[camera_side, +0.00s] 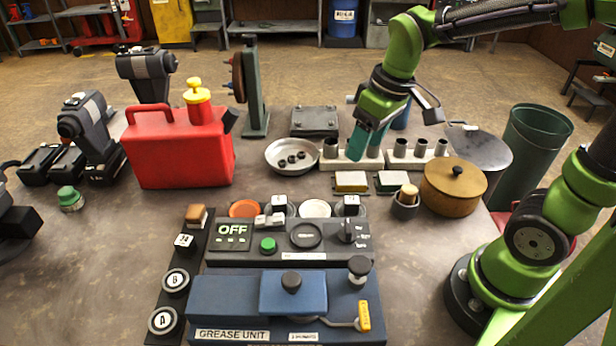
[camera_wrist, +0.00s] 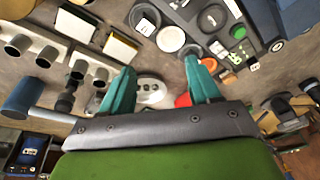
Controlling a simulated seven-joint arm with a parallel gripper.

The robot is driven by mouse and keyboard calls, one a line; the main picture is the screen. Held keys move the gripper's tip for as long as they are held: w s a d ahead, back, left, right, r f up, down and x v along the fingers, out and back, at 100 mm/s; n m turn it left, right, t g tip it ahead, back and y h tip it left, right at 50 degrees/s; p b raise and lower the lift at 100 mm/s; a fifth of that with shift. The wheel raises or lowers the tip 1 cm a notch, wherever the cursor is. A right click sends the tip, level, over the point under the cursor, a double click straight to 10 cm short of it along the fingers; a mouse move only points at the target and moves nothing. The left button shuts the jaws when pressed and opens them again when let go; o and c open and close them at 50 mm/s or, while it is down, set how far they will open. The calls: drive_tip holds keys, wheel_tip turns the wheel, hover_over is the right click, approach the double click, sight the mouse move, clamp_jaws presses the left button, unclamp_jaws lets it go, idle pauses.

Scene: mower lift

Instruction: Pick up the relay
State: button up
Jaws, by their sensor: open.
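My gripper (camera_side: 362,142) has teal fingers and hangs from the green arm above the back middle of the table. In the wrist view its two fingers (camera_wrist: 159,68) stand apart with nothing held between them. No thing is clearly labelled as the relay, so I cannot tell which it is. Two small box-shaped parts could be candidates: a yellow-and-white one (camera_side: 351,181) and a white-topped one with green edges (camera_side: 391,181). They lie side by side, just in front of my gripper in the side view. Both boxes show at the upper left of the wrist view (camera_wrist: 120,48).
A metal bowl (camera_side: 275,166) with small dark nuts is left of my gripper. Pale blocks with upright metal tubes (camera_side: 416,161) stand behind the boxes. A brown lidded pot (camera_side: 453,190) is right of them. A control panel (camera_side: 285,258) and blue grease unit (camera_side: 230,300) fill the front.

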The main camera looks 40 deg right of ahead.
drive_tip(key=w+d+f+n+g, duration=0.1)
drive_tip(key=w+f+n+g, duration=0.15)
drive_tip(key=n, duration=0.25)
drive_tip(key=n+h, duration=0.1)
drive_tip(key=n, duration=0.2)
hover_over(352, 200)
drive_tip(key=f, duration=1)
drive_tip(key=shift+w+f, duration=0.2)
drive_tip(key=shift+w, duration=0.1)
drive_tip(key=f, duration=0.5)
drive_tip(key=shift+s+f, duration=0.1)
drive_tip(key=shift+s, duration=0.2)
